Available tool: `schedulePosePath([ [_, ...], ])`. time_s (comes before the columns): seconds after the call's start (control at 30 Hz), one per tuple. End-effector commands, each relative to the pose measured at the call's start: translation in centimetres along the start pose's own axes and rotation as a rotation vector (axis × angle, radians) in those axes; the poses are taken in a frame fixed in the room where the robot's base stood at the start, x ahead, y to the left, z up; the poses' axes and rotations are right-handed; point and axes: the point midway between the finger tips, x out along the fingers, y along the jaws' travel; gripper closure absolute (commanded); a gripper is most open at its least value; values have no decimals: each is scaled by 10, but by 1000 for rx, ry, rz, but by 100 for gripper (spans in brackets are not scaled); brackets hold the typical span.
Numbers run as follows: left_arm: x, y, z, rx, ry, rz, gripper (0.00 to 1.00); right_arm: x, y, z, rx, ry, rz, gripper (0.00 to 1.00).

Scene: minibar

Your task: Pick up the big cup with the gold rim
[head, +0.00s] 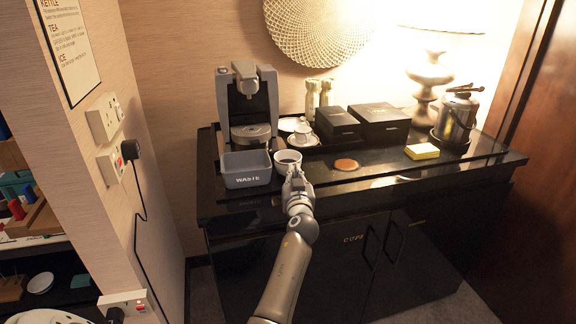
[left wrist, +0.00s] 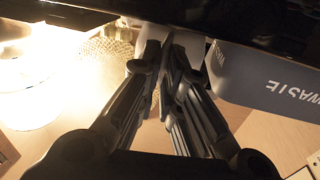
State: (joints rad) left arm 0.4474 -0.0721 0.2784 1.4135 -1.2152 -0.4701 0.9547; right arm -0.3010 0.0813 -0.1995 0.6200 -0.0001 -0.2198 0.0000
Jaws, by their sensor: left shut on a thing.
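In the left wrist view the picture is turned over; the fingers of my left gripper (left wrist: 168,55) close together at a pale piece of the cup (left wrist: 152,35). The fingers hide part of the cup. I cannot tell whether it touches the counter. My right gripper is not in view.
The WASTE bin (head: 246,170) is close on the left, also in the left wrist view (left wrist: 270,80). A coffee machine (head: 248,105) stands behind it. A smaller cup (head: 303,132), black boxes (head: 381,122), an orange disc (head: 346,164) and a yellow pad (head: 422,151) are to the right.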

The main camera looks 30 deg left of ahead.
Motion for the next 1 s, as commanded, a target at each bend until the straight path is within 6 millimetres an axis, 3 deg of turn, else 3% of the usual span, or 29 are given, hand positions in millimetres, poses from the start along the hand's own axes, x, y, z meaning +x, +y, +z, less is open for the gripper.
schedulePosePath([
  [0.57, 0, 0, -12, -2, 6, 1, 100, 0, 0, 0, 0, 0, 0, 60],
  [0.83, 0, -1, -36, -3, 7, 1, 100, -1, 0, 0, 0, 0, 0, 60],
  [1.0, -12, -12, -54, -2, 7, 0, 100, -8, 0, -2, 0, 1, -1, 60],
])
